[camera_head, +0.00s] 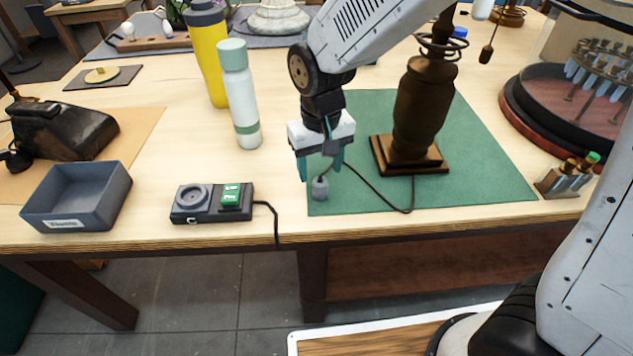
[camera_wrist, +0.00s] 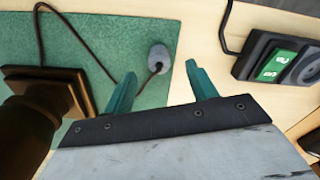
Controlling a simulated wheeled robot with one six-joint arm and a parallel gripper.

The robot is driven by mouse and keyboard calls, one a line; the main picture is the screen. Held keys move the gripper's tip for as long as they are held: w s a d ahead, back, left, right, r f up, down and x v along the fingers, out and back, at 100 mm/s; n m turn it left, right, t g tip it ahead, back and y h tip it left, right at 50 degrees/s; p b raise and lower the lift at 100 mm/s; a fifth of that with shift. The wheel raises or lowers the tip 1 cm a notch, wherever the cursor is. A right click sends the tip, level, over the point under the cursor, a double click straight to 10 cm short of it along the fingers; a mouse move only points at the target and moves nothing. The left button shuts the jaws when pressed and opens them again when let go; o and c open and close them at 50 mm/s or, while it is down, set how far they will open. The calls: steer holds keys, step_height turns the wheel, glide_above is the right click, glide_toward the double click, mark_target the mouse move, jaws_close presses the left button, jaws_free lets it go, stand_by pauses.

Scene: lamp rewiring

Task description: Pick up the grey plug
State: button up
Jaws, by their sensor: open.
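The grey plug (camera_head: 320,188) lies on the left front part of the green mat (camera_head: 470,175), at the end of a dark cord that runs to the brown lamp base (camera_head: 421,125). My gripper (camera_head: 319,172) is open, just behind and above the plug in the head view. In the wrist view the plug (camera_wrist: 158,58) shows beyond the two teal fingertips (camera_wrist: 162,75), roughly between their lines. I see nothing between the fingers. The exact height of the fingers over the mat is hard to tell.
A black device with a green switch (camera_head: 231,195) sits left of the mat, its cord hanging over the table's front edge. A grey tray (camera_head: 78,197) stands farther left. A white-green bottle (camera_head: 240,98) and a yellow bottle (camera_head: 209,52) stand behind. Small vials (camera_head: 567,177) stand at right.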

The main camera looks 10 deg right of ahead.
mark_target(320, 182)
steer(key=f, duration=0.6)
steer(key=shift+w+d+f, duration=0.1)
steer(key=shift+w+f, duration=0.15)
steer(key=shift+f, duration=0.1)
steer(key=c, duration=1.1)
